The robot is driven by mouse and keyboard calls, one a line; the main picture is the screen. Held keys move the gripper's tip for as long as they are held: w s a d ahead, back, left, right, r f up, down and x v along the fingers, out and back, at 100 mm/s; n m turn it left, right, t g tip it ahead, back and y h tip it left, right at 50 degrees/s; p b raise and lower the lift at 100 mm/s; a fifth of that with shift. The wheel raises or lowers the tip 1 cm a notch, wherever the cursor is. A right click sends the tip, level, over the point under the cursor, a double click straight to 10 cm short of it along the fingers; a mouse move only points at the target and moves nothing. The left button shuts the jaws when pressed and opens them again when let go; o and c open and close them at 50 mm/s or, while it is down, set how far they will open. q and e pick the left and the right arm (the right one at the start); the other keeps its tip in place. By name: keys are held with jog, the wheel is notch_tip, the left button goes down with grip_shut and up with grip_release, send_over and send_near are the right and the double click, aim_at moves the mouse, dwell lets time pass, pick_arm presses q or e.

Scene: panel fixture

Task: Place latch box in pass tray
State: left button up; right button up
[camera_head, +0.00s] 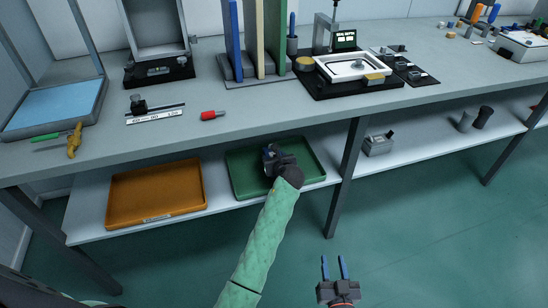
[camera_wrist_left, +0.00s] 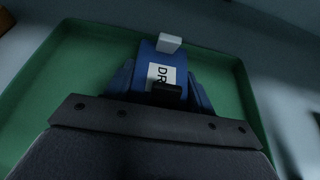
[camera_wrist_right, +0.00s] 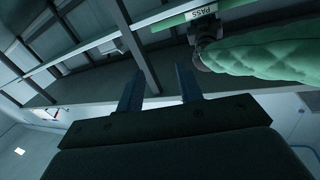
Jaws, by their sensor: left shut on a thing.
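The latch box (camera_wrist_left: 150,55) is blue with a white label whose visible letters read "DR", a pale block and a black piece; it shows in the left wrist view. My left gripper (camera_head: 272,153) is shut on it, with a finger on either side. The pass tray (camera_head: 240,184) is green and sits on the lower shelf. The box is over or in this tray; I cannot tell whether it touches the floor. A "PASS" label (camera_wrist_right: 201,13) shows in the right wrist view. My right gripper (camera_head: 335,268) is open and empty, low in front of the shelf.
An orange tray (camera_head: 155,195) lies left of the green one on the shelf (camera_head: 90,215). A table leg (camera_head: 345,180) stands right of the green tray. The worktop (camera_head: 200,140) overhangs the shelf. A small grey box (camera_head: 378,145) sits further right.

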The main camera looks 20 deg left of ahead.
jog(key=shift+s+f, duration=0.1)
jog(key=shift+f, duration=0.35)
pick_arm(q)
jog(key=o, duration=1.3)
jog(key=shift+c, duration=0.2)
pick_arm(e)
jog(key=shift+f, duration=0.2)
pick_arm(q)
jog(key=shift+r, duration=0.1)
jog(key=v, duration=0.5)
jog(key=shift+s+d+r+p, duration=0.1)
jog(key=shift+s+r+p, duration=0.05)
jog(key=shift+p, duration=0.2)
jog(key=p+v, duration=0.1)
jog(key=v, duration=0.5)
jog(key=shift+s+d, duration=0.2)
pick_arm(e)
jog(key=s+f+g, duration=0.3)
jog(key=s+f, duration=0.1)
jog(key=f, duration=0.4)
jog(key=s+f+g+h, duration=0.1)
jog(key=s+f+g, duration=0.2)
jog(key=f, duration=0.6)
jog(key=shift+s+d+g, duration=0.4)
jog(key=shift+s, duration=0.35)
